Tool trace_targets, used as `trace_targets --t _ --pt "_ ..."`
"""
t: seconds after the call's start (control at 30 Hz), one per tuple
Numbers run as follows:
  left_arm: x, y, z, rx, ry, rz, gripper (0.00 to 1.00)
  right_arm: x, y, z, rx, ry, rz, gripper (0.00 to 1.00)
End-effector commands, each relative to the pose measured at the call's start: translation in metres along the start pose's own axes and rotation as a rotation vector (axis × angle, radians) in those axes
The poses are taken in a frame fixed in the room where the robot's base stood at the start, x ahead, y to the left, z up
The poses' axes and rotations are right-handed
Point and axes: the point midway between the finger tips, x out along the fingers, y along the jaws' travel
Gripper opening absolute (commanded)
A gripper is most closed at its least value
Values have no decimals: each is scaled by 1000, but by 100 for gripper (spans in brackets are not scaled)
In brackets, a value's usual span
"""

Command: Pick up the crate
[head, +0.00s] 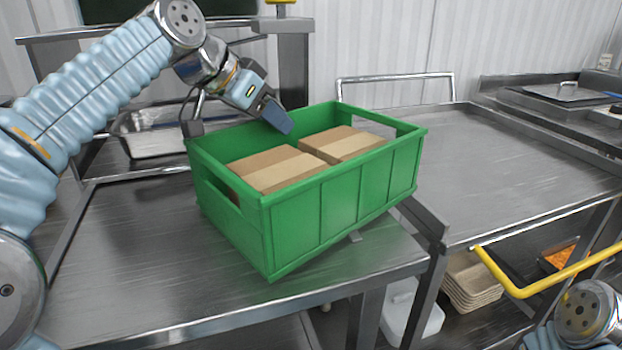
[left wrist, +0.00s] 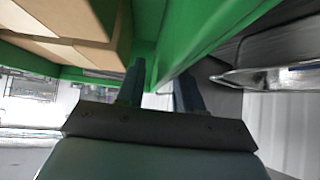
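The green crate (head: 315,215) stands at an angle over the right part of the left steel table. It holds brown cardboard boxes (head: 275,170). My left gripper (head: 275,115) reaches down at the crate's far wall, with a finger inside. In the left wrist view the fingers (left wrist: 160,82) stand apart on either side of the green crate wall (left wrist: 170,45). I cannot tell whether they press on it. My right arm shows only at the lower right of the head view, and its gripper is out of sight.
A second steel table (head: 500,165) lies to the right, mostly clear, with a gap between the tables. A metal pan (head: 150,140) sits behind the left table. A yellow rail (head: 550,280) crosses the lower right, near stacked trays (head: 470,280).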

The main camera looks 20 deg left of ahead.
Motion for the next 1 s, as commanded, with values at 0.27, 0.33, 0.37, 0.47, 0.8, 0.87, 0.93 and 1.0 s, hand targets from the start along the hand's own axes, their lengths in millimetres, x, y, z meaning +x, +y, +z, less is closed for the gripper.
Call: trace_targets --t 0.27,0.33,0.37,0.47,0.8,0.87,0.93,1.0 --pt "4 0 0 0 2 -1 35 0 0 0 0 0 0 0" --pt "3 0 0 0 2 -1 24 0 0 0 0 0 0 0" --pt "3 0 0 0 2 -1 19 0 0 0 0 0 0 0" --pt "3 0 0 0 1 -1 4 0 0 0 0 0 0 0" --pt "3 0 0 0 1 -1 0 0 0 0 0 0 0 0" --pt "3 0 0 0 1 -1 0 0 0 0 0 0 0 0" --pt "3 0 0 0 1 -1 0 0 0 0 0 0 0 0" --pt "3 0 0 0 1 -1 0 0 0 0 0 0 0 0"
